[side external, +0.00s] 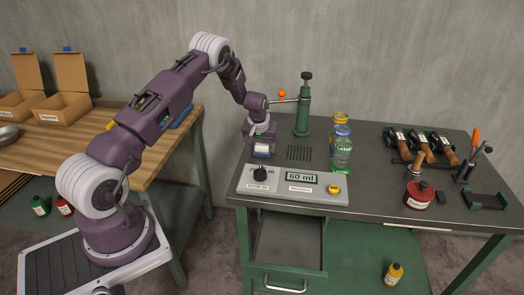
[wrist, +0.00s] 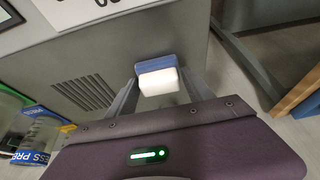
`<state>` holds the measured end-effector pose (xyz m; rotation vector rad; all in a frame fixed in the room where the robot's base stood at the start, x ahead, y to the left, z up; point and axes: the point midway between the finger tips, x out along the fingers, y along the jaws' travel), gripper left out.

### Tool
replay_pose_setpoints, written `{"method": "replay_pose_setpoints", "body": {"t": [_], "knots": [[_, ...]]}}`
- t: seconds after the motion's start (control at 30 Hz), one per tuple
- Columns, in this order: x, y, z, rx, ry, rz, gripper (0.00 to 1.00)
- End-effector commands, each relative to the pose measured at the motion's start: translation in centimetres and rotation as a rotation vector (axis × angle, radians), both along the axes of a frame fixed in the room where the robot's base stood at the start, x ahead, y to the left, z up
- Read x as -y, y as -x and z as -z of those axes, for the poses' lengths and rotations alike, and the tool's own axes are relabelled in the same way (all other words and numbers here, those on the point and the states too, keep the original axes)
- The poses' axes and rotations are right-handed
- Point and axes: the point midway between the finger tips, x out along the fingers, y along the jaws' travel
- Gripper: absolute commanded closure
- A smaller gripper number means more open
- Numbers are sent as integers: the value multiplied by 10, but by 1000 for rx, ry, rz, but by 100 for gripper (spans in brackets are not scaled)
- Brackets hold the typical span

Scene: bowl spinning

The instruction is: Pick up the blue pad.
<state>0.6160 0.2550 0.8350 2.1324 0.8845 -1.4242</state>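A small block-shaped pad, blue on one face and white on the other, shows in the wrist view (wrist: 157,80) between my fingertips. The blue layer faces the far side and the white layer faces the camera. In the side view the pad (side external: 262,150) is directly under my gripper (side external: 261,148), behind the grey dispenser box. The fingers lie against both sides of the pad. Whether the pad touches the bench top is hard to tell. Another flat blue thing (side external: 182,116) lies on the wooden table, partly hidden behind my arm.
The grey dispenser box (side external: 310,192) with a "60 ml" display stands close in front. A green lever press (side external: 303,115) is behind, and labelled bottles (side external: 342,153) are to the right. Tools and a red can (side external: 419,195) occupy the bench's right side. A slotted vent (side external: 299,153) lies nearby.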

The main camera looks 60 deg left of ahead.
Motion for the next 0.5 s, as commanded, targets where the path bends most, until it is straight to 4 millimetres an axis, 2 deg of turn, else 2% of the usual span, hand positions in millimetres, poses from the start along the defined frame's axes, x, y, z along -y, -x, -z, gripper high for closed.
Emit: {"method": "replay_pose_setpoints", "body": {"t": [0.03,0.2,0.23,0.27,0.4,0.5], "knots": [[0,0,0,0,0,0,51],[0,0,0,0,0,0,85],[0,0,0,0,0,0,85],[0,0,0,0,0,0,92],[0,0,-1,0,0,0,92],[0,-1,-13,3,-2,0,92]]}}
